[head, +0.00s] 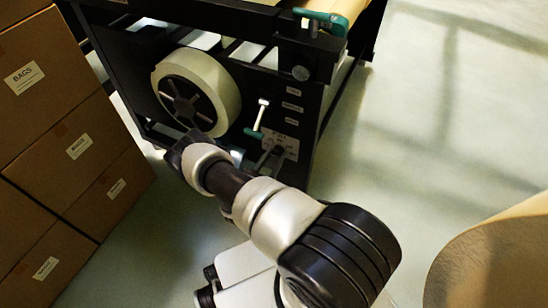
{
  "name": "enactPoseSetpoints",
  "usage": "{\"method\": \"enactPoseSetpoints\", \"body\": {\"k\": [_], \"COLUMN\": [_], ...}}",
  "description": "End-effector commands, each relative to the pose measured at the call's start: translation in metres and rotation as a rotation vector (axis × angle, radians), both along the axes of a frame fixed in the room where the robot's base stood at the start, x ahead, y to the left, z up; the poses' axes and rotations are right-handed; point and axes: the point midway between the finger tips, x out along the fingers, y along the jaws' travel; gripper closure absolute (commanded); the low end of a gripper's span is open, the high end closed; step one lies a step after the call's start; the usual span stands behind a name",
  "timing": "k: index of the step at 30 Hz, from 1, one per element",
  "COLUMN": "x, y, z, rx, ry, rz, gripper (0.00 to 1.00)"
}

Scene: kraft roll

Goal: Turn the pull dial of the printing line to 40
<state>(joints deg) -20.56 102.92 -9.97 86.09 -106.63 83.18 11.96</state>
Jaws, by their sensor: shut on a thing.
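The printing line (330,70) is a black-framed machine in the upper middle of the head view. Low on its side panel is a pale scale plate (291,148) with small marks too small to read. The dark pull dial (279,150) sits at this plate, mostly hidden. My gripper (270,157) reaches it from the lower left, behind my wrist, and its dark fingers are shut on the dial. The dial's pointer and setting cannot be made out.
Stacked cartons (60,130) fill the left. A large kraft roll (495,260) stands lower right; floor between is clear.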

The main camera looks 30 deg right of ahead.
Motion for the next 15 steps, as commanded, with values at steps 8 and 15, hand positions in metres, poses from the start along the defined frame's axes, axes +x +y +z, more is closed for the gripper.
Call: {"method": "enactPoseSetpoints", "body": {"k": [8, 15], "x": [0.0001, -0.0006], "y": [0.0002, -0.0006], "z": [0.0002, 0.0002], "rx": [0.064, 0.184], "ry": [-0.082, -0.236], "rz": [0.001, 0.002], "gripper": [0.87, 0.87]}}
